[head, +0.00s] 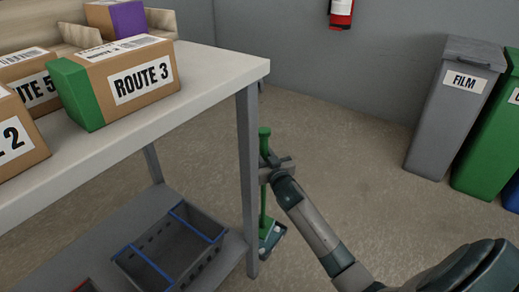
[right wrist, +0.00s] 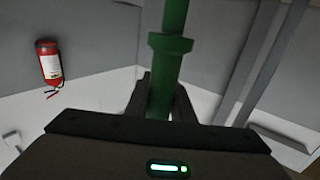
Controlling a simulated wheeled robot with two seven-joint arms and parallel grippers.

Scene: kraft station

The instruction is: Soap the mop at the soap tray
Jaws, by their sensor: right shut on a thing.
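The mop has an upright green handle (head: 264,142), just right of the workbench leg. My right gripper (head: 270,170) is shut on the handle below its top end. In the right wrist view, the green handle (right wrist: 170,65) stands between the fingers of my right gripper (right wrist: 160,100). At the foot of the handle is a dark piece with teal and pale parts (head: 270,238), close to the floor and partly behind the leg. I cannot tell whether it is only the mop head or also the soap tray. My left gripper is not in view.
A workbench (head: 215,62) with labelled boxes (head: 125,82) fills the left. Its leg (head: 248,185) stands close to the mop. A grey crate (head: 170,252) sits on its lower shelf. Bins (head: 455,105) stand at right. A fire extinguisher (head: 341,12) hangs behind. Floor between is clear.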

